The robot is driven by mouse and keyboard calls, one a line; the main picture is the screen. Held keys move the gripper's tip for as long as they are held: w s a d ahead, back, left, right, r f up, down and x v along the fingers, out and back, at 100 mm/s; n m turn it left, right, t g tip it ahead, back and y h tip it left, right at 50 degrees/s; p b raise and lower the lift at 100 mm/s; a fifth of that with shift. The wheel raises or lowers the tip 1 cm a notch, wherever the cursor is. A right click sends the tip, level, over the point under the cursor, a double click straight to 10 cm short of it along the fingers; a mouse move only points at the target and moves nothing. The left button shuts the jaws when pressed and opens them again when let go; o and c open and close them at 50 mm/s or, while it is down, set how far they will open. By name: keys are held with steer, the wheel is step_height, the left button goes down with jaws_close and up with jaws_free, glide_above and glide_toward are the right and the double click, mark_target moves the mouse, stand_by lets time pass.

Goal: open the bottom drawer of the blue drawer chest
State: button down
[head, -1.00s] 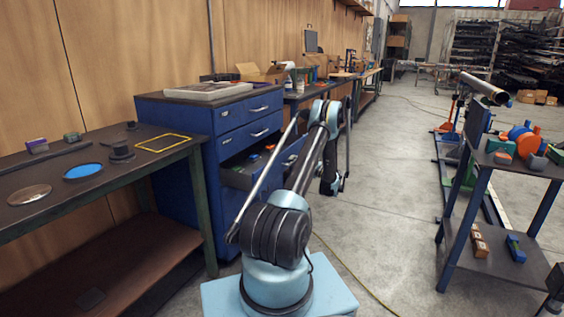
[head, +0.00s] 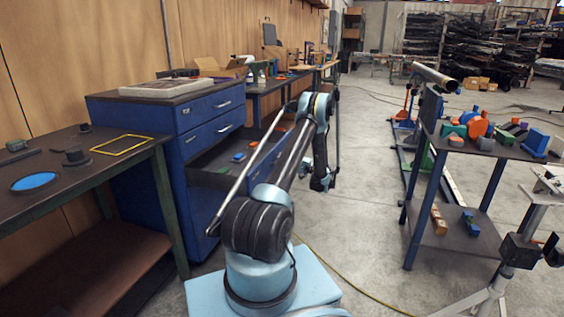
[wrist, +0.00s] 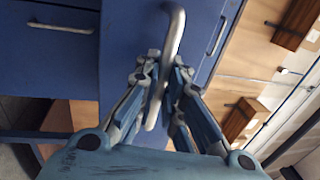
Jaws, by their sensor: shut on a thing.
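The blue drawer chest (head: 140,150) stands against the wooden wall in the head view. Its two upper drawers are closed. Below them an open drawer (head: 210,178) sticks out toward my arm, with a few small coloured things inside. My arm hides part of this drawer and its front. In the wrist view my gripper (wrist: 160,78) is shut on a silver bar handle (wrist: 174,35) on a blue drawer front (wrist: 125,45). The head view does not clearly show my fingertips or whether another drawer lies below the open one.
A dark workbench (head: 95,170) with a blue disc and yellow frame stands left of the chest. A shelf cart (head: 470,150) with coloured blocks stands at the right. Open concrete floor (head: 365,210) lies between my arm and the cart. A yellow cable runs along the floor.

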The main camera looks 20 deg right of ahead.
steer(key=shift+f, duration=0.15)
steer(key=c, duration=1.7)
jaws_free()
steer(key=shift+w, duration=0.1)
steer(key=v, duration=1.2)
